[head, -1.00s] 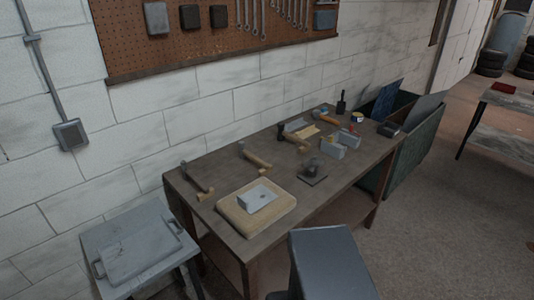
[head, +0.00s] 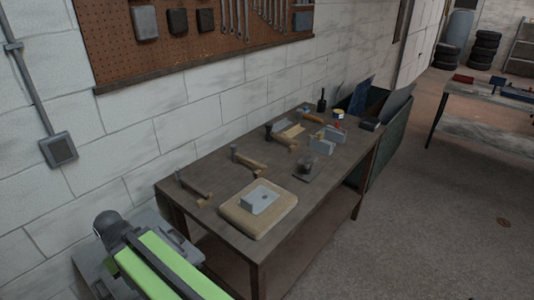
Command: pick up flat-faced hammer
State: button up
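Several hammers lie along the wall side of the workbench (head: 222,240) in the head view. The nearest hammer (head: 194,190) is at the left end, with a dark head and a wooden handle end. A second hammer (head: 250,163) with a pale wooden handle lies farther along. A third hammer (head: 283,139), with a dark head, lies beyond that. At this size I cannot tell which one is flat-faced. My green arm shows at the bottom left, apart from the hammers. My gripper is not in view.
A grey block (head: 259,199) sits on a tan pad (head: 239,227) at the bench's near end. A small dark device (head: 306,169) and grey blocks (head: 323,146) stand farther along. The wall and pegboard (head: 108,62) bound the back. Open floor (head: 420,225) lies at right.

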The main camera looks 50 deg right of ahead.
aim_at(235, 156)
jog(key=i, duration=1)
jog(key=z, duration=0.05)
